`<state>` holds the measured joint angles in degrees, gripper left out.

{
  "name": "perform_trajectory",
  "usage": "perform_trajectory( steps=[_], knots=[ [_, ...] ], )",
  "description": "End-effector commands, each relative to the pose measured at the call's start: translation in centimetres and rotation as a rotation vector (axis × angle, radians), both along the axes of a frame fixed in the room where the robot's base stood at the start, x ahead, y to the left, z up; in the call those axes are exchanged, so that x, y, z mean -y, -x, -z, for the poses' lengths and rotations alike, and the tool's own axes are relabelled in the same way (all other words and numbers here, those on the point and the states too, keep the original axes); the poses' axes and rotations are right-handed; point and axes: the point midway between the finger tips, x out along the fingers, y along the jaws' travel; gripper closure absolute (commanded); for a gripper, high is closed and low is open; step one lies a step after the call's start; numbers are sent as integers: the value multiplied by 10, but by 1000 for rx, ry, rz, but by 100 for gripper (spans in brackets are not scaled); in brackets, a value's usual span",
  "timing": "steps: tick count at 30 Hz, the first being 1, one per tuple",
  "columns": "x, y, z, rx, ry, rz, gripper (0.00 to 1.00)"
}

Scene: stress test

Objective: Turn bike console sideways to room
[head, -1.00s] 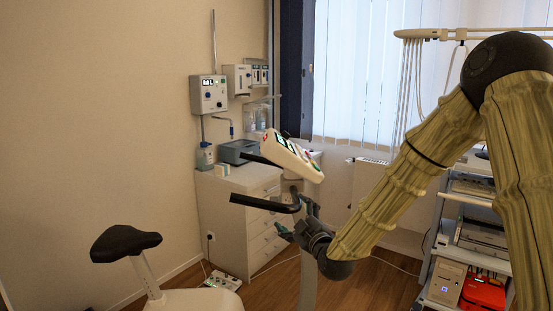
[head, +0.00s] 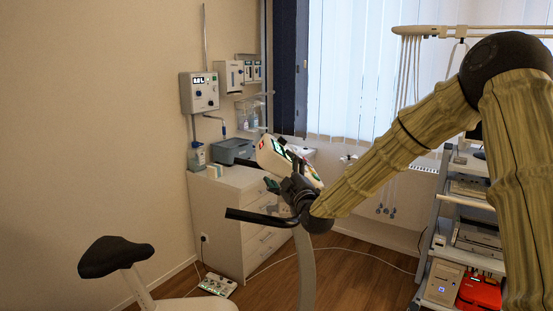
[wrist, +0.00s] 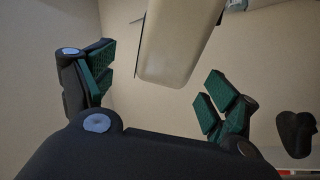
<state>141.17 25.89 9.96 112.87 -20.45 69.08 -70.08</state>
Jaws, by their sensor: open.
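The bike console (head: 270,152), a cream box with a red button and lit screens, sits tilted on top of the exercise bike's post (head: 307,268). A black handlebar (head: 262,217) runs below it. My gripper (head: 275,186) is at the console's near underside and partly covers it in the head view. In the wrist view the cream console body (wrist: 178,40) comes in from the top, between the two green-padded fingers of my gripper (wrist: 158,92). The fingers stand wide apart, with gaps on both sides of the console.
A black bike saddle (head: 115,256) is at the lower left. A white drawer cabinet (head: 225,215) stands behind the bike. A shelved cart (head: 460,235) stands at the right. A power strip and cable lie on the floor.

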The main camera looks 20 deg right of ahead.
Motion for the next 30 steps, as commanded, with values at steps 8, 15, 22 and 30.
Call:
perform_trajectory(
  steps=[8, 15, 22, 30],
  knots=[
    [-3, -33, -8, -1, 0, 0, 13],
    [-5, -45, -7, -4, 0, 0, 13],
    [-5, -45, -7, -4, 0, 0, 13],
    [-5, -45, -8, -2, 0, 0, 60]
  ],
)
